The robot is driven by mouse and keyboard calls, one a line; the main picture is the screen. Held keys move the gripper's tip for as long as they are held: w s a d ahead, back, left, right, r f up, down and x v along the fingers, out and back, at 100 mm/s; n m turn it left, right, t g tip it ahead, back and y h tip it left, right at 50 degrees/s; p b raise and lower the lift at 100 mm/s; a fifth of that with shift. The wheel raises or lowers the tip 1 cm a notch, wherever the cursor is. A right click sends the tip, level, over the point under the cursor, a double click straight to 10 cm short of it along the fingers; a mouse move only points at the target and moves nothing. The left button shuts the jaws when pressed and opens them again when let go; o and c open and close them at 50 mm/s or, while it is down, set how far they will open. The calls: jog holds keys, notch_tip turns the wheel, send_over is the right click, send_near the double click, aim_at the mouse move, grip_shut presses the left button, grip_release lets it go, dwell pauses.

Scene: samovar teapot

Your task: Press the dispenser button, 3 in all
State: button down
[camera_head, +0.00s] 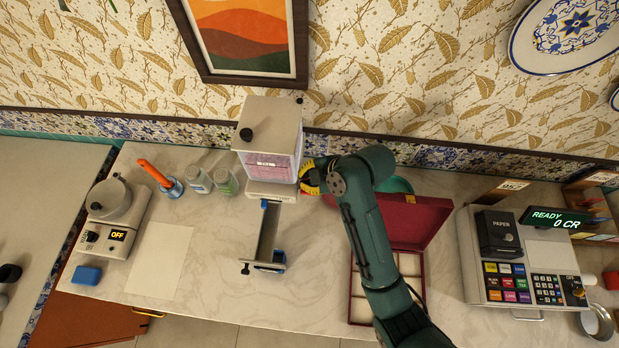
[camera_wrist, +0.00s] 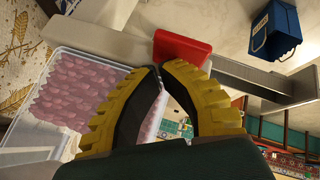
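The dispenser (camera_head: 269,127) is a pale box with a clear, pink-filled front, standing against the back wall. In the wrist view its clear bin (camera_wrist: 75,95) shows at the left, full of pink pieces. A red button (camera_wrist: 184,47) sits on its pale body, just beyond my fingertips. My gripper (camera_wrist: 160,68) has yellow ridged fingers with the tips together and nothing held. In the head view my gripper (camera_head: 309,178) is at the dispenser's right side, and I cannot make out the button there. Whether the fingertips touch the button cannot be told.
An open red case (camera_head: 412,222) lies under my arm. Bottles (camera_head: 226,180) stand left; a register reading "READY 0 CR" (camera_head: 553,219) stands right.

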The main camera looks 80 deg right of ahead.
jog(key=shift+f+b, duration=0.45)
jog(key=shift+f, duration=0.55)
dwell(0.4)
jog(key=shift+r, duration=0.1)
jog(key=shift+r+p, duration=1.65)
jog(key=shift+p, duration=0.05)
jog(key=shift+r, duration=0.1)
notch_tip(320, 180, up, 5)
jog(key=p, duration=0.4)
jog(key=shift+p, duration=0.4)
jog(key=c, duration=1.8)
grip_release()
